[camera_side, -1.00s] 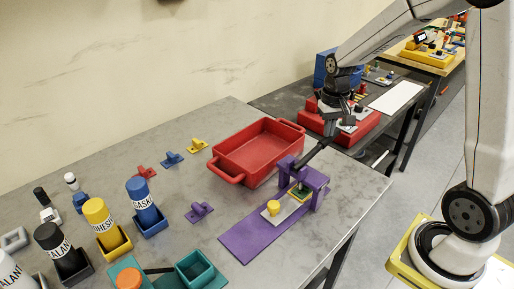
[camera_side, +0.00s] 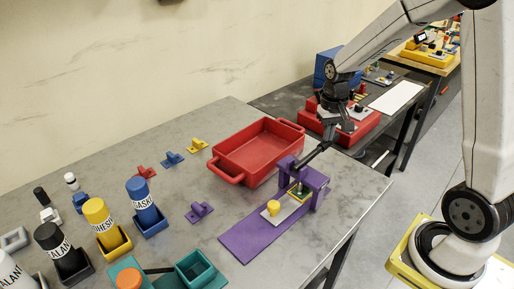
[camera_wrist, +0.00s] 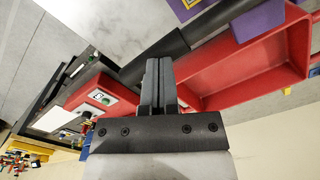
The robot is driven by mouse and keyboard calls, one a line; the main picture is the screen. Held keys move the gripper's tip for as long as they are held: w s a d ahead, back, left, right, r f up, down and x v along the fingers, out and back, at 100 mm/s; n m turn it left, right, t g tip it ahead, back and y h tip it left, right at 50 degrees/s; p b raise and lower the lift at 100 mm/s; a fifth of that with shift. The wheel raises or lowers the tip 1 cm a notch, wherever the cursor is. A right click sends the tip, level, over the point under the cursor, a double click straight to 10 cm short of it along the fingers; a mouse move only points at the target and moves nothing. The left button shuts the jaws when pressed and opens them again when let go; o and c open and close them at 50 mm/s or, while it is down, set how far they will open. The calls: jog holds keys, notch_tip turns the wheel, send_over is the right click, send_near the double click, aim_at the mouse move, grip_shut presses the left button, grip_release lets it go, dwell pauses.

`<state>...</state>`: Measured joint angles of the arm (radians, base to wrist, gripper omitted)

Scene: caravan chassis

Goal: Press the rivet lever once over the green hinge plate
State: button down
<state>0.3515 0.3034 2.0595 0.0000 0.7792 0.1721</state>
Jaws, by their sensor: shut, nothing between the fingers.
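The purple rivet press (camera_side: 318,190) stands at the right front of the grey table. Its long black lever (camera_side: 312,157) slopes up to the right, and it also shows in the wrist view (camera_wrist: 205,30). The green hinge plate (camera_side: 299,191) sits under the press frame, partly hidden by it. A yellow knob (camera_side: 273,207) stands on the pale strip beside it. My gripper (camera_side: 329,139) is shut and empty at the lever's outer end. In the wrist view, my shut fingers (camera_wrist: 158,80) overlap the lever; I cannot tell whether they touch it.
A red tray (camera_side: 232,174) lies behind the press. Purple (camera_side: 199,212), blue (camera_side: 172,159), yellow (camera_side: 197,146) and red (camera_side: 147,172) small parts are on the table, with bottles in holders at left. A red fixture (camera_side: 360,130) stands on the bench behind my gripper.

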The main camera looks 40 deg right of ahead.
jog(key=shift+r, duration=0.1)
notch_tip(320, 180, up, 9)
dwell(1.5)
jog(key=shift+a+f, duration=0.1)
jog(key=shift+f, duration=0.1)
jog(key=s+a+f+n, duration=0.1)
jog(key=a+f, duration=0.1)
jog(key=a+f+n, duration=0.1)
jog(key=a+f, duration=0.1)
jog(key=s+a+f+n+t, duration=0.1)
jog(key=a, duration=0.2)
jog(key=shift+s+f, duration=0.3)
jog(key=shift+f, duration=0.1)
jog(key=s+a+f+n+t, duration=0.1)
jog(key=s+a+f+n, duration=0.2)
jog(key=s+a+f, duration=0.2)
jog(key=shift+s+a+t, duration=0.15)
jog(key=shift+a+t, duration=0.15)
jog(key=shift+a, duration=0.2)
